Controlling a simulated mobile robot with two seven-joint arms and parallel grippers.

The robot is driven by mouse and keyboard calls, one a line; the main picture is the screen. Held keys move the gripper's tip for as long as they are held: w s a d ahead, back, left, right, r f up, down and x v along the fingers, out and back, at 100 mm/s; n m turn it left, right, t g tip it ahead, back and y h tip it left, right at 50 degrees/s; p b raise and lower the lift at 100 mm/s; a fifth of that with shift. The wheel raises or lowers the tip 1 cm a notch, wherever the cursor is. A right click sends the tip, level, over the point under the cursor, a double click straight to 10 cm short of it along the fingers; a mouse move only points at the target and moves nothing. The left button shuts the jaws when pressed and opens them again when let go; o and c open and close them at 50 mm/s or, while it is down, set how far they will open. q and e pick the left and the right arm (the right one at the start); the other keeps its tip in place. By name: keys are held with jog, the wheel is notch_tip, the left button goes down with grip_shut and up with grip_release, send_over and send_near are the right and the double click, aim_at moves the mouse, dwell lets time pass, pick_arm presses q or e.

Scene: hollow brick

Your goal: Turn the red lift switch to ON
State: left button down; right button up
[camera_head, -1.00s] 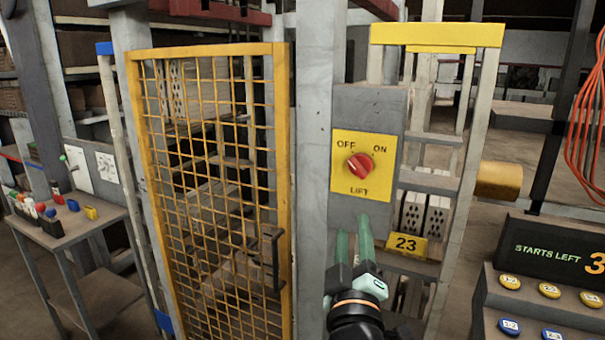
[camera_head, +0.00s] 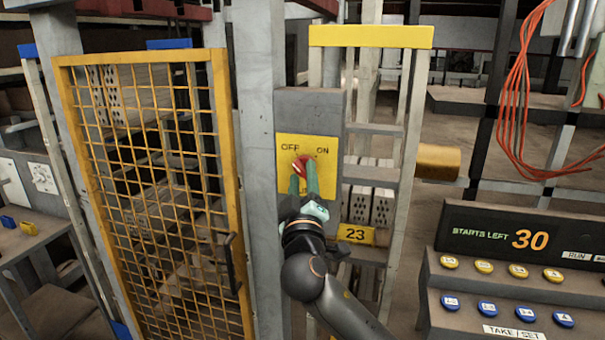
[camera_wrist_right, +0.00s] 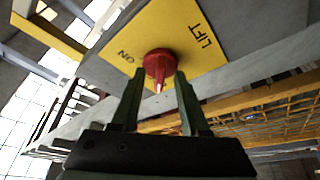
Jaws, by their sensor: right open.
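The red lift switch (camera_head: 302,163) is a round red knob on a yellow plate (camera_head: 326,184) marked OFF and ON. In the right wrist view the knob (camera_wrist_right: 160,62) shows a pale pointer mark directed away from the ON label, and the OFF label is hidden there. In the head view the pointer seems turned to the OFF side. My right gripper (camera_head: 303,176) is open, with its green fingers at the knob, one on each side. In the right wrist view the fingertips (camera_wrist_right: 157,74) flank the knob's near part; contact cannot be told. My left gripper is not in view.
A yellow mesh gate (camera_head: 150,190) with a dark handle stands left of the switch post. A console (camera_head: 510,290) with yellow and blue buttons is at the lower right. Orange cables (camera_head: 515,100) hang at right.

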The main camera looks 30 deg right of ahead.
grip_shut()
dwell(0.4)
